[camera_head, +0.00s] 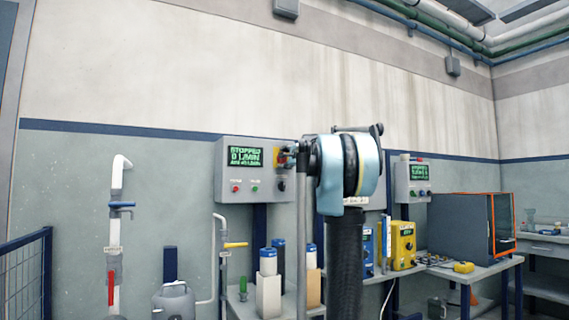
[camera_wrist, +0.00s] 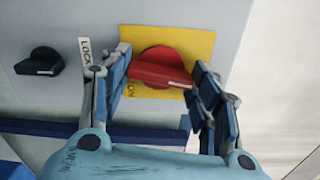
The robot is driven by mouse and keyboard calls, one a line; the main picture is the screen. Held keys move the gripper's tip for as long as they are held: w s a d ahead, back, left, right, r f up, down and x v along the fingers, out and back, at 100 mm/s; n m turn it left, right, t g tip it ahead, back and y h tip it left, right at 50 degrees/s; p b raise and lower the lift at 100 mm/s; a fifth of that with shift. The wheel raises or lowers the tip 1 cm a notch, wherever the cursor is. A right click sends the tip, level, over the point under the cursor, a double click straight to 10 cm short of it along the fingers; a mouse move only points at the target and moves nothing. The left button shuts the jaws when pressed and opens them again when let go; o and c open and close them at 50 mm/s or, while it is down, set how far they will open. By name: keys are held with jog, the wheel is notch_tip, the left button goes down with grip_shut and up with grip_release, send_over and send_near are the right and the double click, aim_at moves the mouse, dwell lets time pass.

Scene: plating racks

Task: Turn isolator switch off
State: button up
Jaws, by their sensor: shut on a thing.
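The isolator switch (camera_wrist: 168,62) is a round red knob with a raised red handle, mounted on a yellow plate (camera_wrist: 204,45). The handle lies nearly level across the picture, its right end slightly lower, with a white mark near that end. My gripper (camera_wrist: 160,74) has one blue-padded finger on each side of the handle and is shut on it. In the head view the switch (camera_head: 278,157) shows as a small red and yellow patch on the right side of a grey control box, with my gripper (camera_head: 293,152) against it and partly hiding it.
A black knob (camera_wrist: 38,61) sits left of the switch, beside a white LOCK label (camera_wrist: 86,50). White pipes (camera_head: 116,220) stand at left; yellow (camera_head: 403,245) and blue units stand at right.

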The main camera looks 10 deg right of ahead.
jog(key=shift+a+f+n, duration=0.1)
jog(key=shift+f+n, duration=0.05)
jog(key=shift+n, duration=0.75)
jog(key=o, duration=1)
jog(key=shift+o, duration=0.2)
jog(key=shift+s, duration=0.1)
jog(key=v, duration=1.1)
jog(key=shift+s, duration=0.3)
